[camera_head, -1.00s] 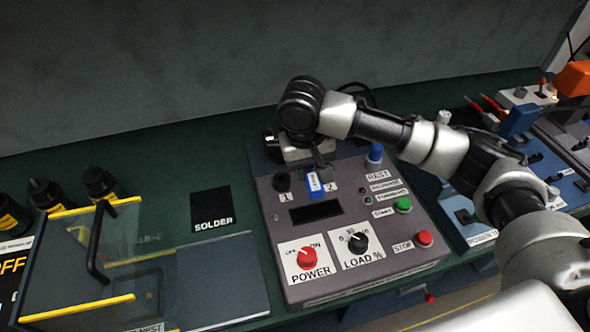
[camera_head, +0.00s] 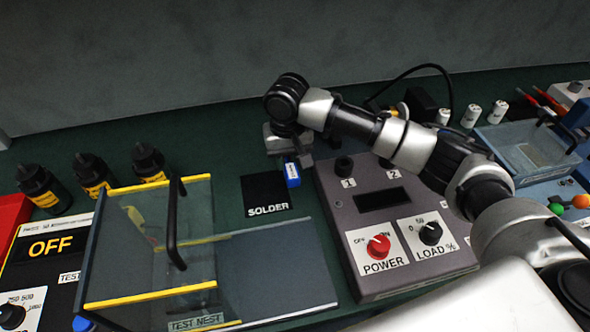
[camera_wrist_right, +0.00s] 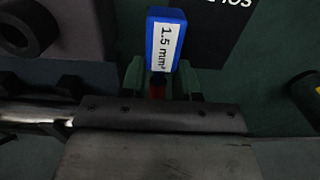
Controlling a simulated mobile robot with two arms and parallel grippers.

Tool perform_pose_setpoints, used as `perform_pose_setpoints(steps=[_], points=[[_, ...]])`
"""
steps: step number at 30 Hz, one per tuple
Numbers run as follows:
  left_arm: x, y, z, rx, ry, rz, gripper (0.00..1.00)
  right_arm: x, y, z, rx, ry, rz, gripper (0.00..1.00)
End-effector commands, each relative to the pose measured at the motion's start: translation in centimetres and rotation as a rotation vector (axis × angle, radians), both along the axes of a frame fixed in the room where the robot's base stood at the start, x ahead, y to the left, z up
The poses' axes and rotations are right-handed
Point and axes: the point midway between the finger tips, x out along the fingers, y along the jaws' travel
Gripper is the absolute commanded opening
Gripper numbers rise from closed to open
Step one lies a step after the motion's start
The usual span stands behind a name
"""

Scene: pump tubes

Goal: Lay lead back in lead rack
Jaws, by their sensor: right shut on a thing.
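The lead shows as a blue plug (camera_head: 292,174) with a white label. In the right wrist view the blue plug (camera_wrist_right: 165,40) reads "1.5 mm²", and a small red part shows below it. My right gripper (camera_head: 291,157) is shut on the lead and holds it near the upper right corner of the black SOLDER mat (camera_head: 266,191), left of the grey power box (camera_head: 352,222). The gripper's fingers (camera_wrist_right: 160,86) stand on both sides of the lead. I cannot make out a lead rack. My left gripper is not in view.
A test nest with a clear cover and black handle (camera_head: 176,225) stands at the left, with several black bottles (camera_head: 92,172) behind it. A clear-lidded tray (camera_head: 528,147) and white cylinders (camera_head: 471,114) are at the right. Green bench top is free behind the mat.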

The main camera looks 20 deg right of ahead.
Motion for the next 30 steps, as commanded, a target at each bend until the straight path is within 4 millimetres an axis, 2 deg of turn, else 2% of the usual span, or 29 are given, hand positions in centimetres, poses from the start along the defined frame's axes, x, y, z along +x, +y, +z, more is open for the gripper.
perform_pose_setpoints(steps=[11, 23, 24, 29, 30], points=[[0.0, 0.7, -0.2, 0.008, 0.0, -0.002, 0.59, 0.0, 0.0, -5.1, -0.001, 0.0, 0.0, 0.0], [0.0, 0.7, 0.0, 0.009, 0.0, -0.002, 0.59, 0.0, 0.0, -5.5, 0.001, -0.001, 0.0, 0.0], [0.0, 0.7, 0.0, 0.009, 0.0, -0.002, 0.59, 0.0, 0.0, -5.6, 0.001, -0.001, 0.001, 0.32], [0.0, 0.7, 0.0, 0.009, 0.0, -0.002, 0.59, 0.0, 0.0, -5.6, 0.001, -0.001, 0.001, 0.56], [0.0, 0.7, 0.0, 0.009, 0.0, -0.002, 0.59, 0.0, 0.0, -5.6, 0.001, -0.001, 0.001, 0.56]])
